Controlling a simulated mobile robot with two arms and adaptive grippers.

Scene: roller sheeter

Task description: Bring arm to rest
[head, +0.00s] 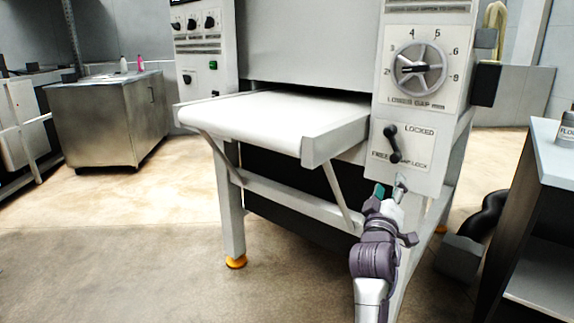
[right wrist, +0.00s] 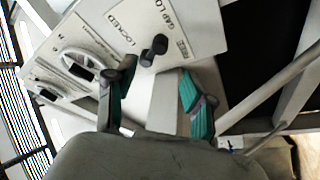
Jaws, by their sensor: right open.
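My right gripper (head: 391,190) is in front of the sheeter's right-hand post, just below the gap lock panel. In the right wrist view its two green-padded fingers (right wrist: 155,100) stand apart with nothing between them. The black gap lock lever (head: 392,143) sits on the panel between the words LOCKED and FREE, and the fingers are apart from it. The lever also shows beyond the fingertips in the right wrist view (right wrist: 153,50). The lower gap dial (head: 419,68) is above the panel. My left gripper is not in view.
The sheeter's white infeed table (head: 265,118) juts out left of my right arm, with a brace beneath it. A dark-sided table (head: 545,215) stands at the right. A steel cabinet (head: 105,120) is at the back left. The floor at the front left is clear.

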